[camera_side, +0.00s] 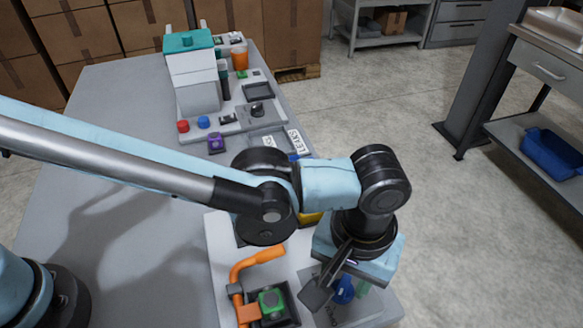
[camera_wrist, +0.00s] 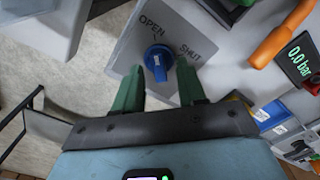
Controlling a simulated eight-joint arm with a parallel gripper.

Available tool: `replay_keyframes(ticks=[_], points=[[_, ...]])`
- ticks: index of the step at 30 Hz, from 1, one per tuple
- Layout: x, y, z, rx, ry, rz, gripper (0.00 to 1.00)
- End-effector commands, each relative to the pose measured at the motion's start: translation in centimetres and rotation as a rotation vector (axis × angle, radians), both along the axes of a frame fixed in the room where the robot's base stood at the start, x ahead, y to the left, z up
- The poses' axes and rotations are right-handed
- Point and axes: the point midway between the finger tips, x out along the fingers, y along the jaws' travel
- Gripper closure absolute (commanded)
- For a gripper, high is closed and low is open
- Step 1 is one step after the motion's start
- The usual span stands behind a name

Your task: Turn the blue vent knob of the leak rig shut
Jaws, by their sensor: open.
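The blue vent knob (camera_wrist: 158,60) sits on a grey plate (camera_wrist: 122,53) printed OPEN and SHUT in the wrist view. Its raised bar runs roughly up and down in that picture; which word it points to I cannot tell. My gripper (camera_wrist: 157,75) is open, with one green finger on each side of the knob and visible gaps between. In the side view the knob (camera_side: 345,291) shows partly below my gripper (camera_side: 341,279). Whether the fingertips reach down to knob height is unclear.
A display (camera_wrist: 299,62) reads 0.0 bar. Farther back is a dispenser with a teal lid (camera_side: 188,41) and small coloured knobs. The table's left part is clear.

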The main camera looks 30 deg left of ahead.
Motion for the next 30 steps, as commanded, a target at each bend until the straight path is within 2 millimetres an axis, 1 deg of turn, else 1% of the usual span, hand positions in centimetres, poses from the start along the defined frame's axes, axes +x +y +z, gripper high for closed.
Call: replay_keyframes(ticks=[6,7,12,15,23,30], points=[[0.0,0.0,-0.05,0.0,0.0,0.0,0.6],[0.0,0.0,-0.05,0.0,0.0,0.0,0.61],[0.0,0.0,-0.03,0.0,0.0,0.0,0.87],[0.0,0.0,-0.03,0.0,0.0,0.0,1.0],[0.0,-0.01,-0.01,0.0,0.0,-0.009,1.0],[0.0,-0.05,0.0,0.0,0.0,-0.089,1.0]])
